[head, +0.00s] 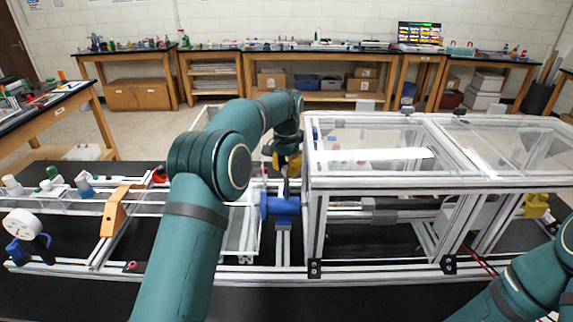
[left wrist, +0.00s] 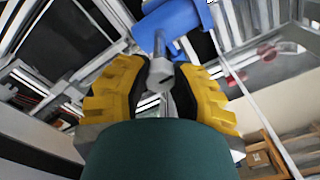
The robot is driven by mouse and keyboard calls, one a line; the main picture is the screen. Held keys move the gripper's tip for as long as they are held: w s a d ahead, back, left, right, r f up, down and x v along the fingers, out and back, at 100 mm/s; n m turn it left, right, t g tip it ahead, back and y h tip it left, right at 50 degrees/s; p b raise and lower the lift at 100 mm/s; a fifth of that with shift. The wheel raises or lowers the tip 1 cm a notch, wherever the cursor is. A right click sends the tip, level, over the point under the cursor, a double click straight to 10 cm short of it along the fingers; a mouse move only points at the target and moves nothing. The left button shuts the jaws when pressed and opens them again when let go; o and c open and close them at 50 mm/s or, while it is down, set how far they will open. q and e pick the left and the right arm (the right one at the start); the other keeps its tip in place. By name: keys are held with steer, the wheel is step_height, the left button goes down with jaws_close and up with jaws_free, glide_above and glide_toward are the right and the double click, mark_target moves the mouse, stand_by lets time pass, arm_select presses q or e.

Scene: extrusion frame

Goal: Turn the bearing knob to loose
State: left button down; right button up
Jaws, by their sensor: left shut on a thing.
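The blue bearing block (head: 281,207) sits on the aluminium frame at the left end of the clear-panelled enclosure. It also shows at the top of the left wrist view (left wrist: 175,22). The bearing knob (left wrist: 161,73) is a small grey piece on a stem coming out of the blue block. My left gripper (head: 289,171), with yellow and black fingers, is above the block. In the left wrist view its fingers (left wrist: 159,88) are on either side of the knob, shut on it. The head view hides most of the knob behind the gripper. My right gripper is out of view; only its arm shows at lower right.
The clear-panelled enclosure (head: 376,128) stands close to the right of my left gripper. An orange bracket (head: 114,211) and a white round gauge (head: 22,224) are on the frame at the left. Workbenches line the back wall.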

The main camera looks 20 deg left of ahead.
arm_select(q)
steer(key=shift+r+n+p, duration=0.2)
steer(key=shift+n+p, duration=0.55)
steer(key=shift+n, duration=0.25)
steer(key=shift+f+n+p, duration=0.15)
steer(key=shift+n+p, duration=0.15)
steer(key=shift+n, duration=0.4)
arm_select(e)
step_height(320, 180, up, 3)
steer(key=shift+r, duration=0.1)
arm_select(q)
steer(key=c, duration=0.7)
jaws_free()
steer(key=shift+c, duration=0.2)
